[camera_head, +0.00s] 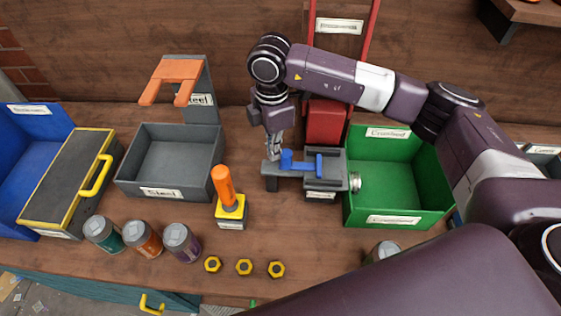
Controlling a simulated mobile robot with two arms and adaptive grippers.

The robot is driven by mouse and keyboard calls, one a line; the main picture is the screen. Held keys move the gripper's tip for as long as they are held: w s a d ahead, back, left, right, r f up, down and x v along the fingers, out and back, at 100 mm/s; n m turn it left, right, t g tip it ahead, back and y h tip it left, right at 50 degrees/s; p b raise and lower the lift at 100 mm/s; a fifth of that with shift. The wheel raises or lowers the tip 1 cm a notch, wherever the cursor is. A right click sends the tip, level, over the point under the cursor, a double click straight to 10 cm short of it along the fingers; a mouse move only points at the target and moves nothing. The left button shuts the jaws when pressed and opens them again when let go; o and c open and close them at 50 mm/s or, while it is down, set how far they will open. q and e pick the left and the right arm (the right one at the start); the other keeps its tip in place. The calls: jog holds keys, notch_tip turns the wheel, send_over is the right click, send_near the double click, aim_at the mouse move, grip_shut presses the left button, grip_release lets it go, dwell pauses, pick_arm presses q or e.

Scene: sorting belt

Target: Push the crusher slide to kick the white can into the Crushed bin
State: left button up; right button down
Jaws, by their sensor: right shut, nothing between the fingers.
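The crusher is a grey block (325,184) with a blue slide (305,165) on it, on the table left of the green Crushed bin (386,219). My right gripper (273,155) points down at the left end of the crusher, close by the blue knob of the slide. It is shut and empty; whether it touches the slide is unclear. A small pale can (355,182) shows at the left wall of the green bin, beside the crusher's right end. I cannot tell whether it rests on the bin floor. My left gripper is not in view.
A grey Steel bin (150,191), an orange-handled tool on a yellow block (229,204) and a yellow-edged lidded box (70,180) stand left. Several cans (143,240) and yellow nuts (244,267) line the front. A red machine (326,122) stands behind the crusher.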

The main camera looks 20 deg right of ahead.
jog(key=shift+w+a+b, duration=0.5)
jog(key=shift+w+a, duration=0.5)
jog(key=shift+a, duration=1.35)
notch_tip(320, 180, up, 8)
jog(key=p, duration=0.4)
jog(key=shift+p, duration=0.35)
